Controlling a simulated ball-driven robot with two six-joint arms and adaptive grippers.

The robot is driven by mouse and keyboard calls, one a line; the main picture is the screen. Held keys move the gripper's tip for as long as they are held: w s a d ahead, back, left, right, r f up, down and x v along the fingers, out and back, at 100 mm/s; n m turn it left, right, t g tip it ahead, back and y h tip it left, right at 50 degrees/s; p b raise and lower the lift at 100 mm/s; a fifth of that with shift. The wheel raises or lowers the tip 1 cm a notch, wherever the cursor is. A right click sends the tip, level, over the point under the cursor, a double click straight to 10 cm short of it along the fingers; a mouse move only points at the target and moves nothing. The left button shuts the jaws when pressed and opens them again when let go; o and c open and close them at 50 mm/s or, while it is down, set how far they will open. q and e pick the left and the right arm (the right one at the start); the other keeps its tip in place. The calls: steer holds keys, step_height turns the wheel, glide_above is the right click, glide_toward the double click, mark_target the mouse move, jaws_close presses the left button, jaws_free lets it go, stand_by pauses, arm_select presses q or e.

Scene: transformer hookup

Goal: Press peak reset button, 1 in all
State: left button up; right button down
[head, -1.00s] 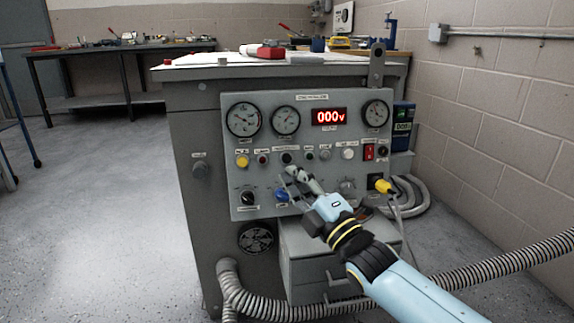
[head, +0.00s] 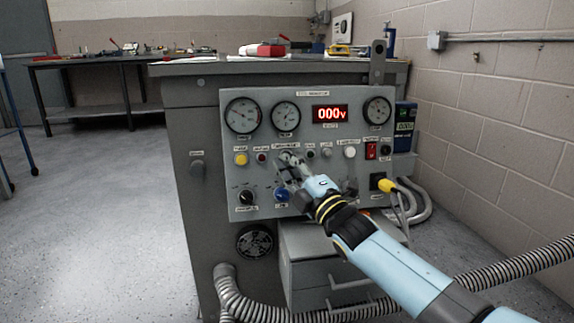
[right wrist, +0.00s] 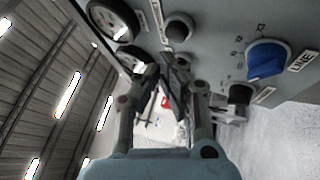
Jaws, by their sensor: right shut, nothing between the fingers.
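The grey control panel (head: 325,185) has a row of small buttons below its gauges; their labels are too small to read for certain, so I cannot tell which is peak reset. My right gripper (head: 288,160) is shut and empty, with its tips in front of the dark button position in that row, partly hiding it. In the right wrist view the shut fingers (right wrist: 163,62) are close to a round black button (right wrist: 179,28); I cannot tell whether they touch it. My left gripper is not in view.
A yellow button (head: 241,159), a white button (head: 349,152) and a red switch (head: 371,151) share the row. A blue knob (head: 281,194) is below. A yellow plug (head: 386,186) with a cable sits at right, and a corrugated hose (head: 520,258) runs along the floor.

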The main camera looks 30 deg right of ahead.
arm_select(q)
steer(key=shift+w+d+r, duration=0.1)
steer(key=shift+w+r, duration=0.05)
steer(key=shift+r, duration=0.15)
arm_select(e)
steer(key=shift+w+d, duration=0.15)
steer(key=shift+w, duration=0.25)
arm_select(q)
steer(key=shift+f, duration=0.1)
arm_select(e)
steer(key=shift+w, duration=0.1)
stand_by(0.8)
arm_select(q)
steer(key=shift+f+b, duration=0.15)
steer(key=shift+b, duration=0.15)
arm_select(e)
steer(key=shift+w+d+f, duration=0.1)
steer(key=shift+w, duration=0.2)
